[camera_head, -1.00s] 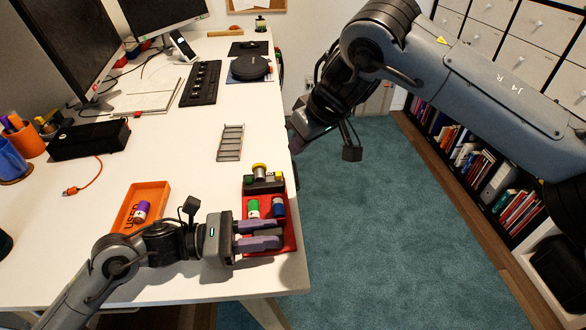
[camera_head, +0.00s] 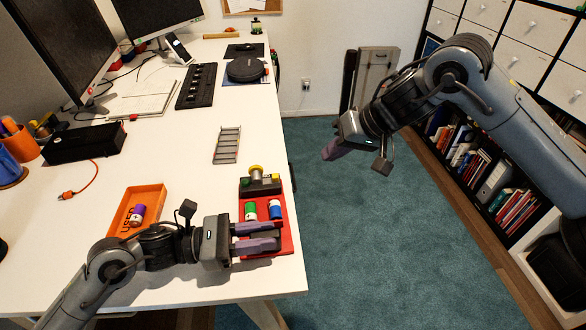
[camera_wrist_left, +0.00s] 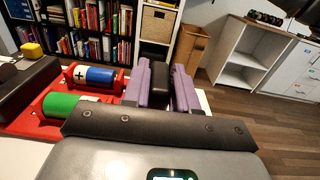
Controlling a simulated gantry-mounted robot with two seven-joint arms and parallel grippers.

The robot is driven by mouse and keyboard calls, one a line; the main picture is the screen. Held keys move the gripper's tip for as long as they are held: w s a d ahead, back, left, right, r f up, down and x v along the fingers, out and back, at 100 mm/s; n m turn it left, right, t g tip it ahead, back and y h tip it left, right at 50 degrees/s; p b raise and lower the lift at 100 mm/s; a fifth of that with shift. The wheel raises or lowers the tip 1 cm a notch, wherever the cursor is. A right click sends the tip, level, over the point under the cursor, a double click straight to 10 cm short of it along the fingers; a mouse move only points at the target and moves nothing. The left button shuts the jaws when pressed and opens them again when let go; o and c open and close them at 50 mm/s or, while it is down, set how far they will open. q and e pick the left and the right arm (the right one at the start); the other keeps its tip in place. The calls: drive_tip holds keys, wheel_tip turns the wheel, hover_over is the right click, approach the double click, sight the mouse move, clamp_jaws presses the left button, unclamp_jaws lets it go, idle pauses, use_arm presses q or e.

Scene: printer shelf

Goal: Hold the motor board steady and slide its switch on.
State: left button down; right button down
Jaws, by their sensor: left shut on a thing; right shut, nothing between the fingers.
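The red motor board (camera_head: 287,213) lies on the white table near its right edge. It carries a green battery (camera_head: 251,211), a blue battery (camera_head: 275,209) and a dark block (camera_head: 261,186) with a yellow top piece (camera_head: 255,170) at its far end. My left gripper (camera_head: 272,240) is at the near end of the board, shut on a black block of it; the block (camera_wrist_left: 155,55) shows between the purple fingers in the left wrist view. My right gripper (camera_head: 330,153) is shut and empty, off the table's right side above the carpet, well apart from the board. I cannot make out the switch.
An orange tray (camera_head: 154,192) with a purple battery (camera_head: 137,214) stands left of the board. A grey slatted rack (camera_head: 227,145) lies beyond the board. A keyboard (camera_head: 197,85) and a black case (camera_head: 87,141) are farther back.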

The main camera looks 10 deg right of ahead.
sight(275, 177)
drive_tip(key=shift+w+a+f, duration=0.6)
drive_tip(key=shift+a+f, duration=0.7)
drive_tip(key=shift+a, duration=0.15)
drive_tip(key=shift+w+a+f, duration=0.65)
drive_tip(key=shift+a+f, duration=0.7)
drive_tip(key=shift+a, duration=0.15)
drive_tip(key=shift+w+a+f, duration=0.6)
drive_tip(key=shift+a+f, duration=0.7)
drive_tip(key=shift+a, duration=0.15)
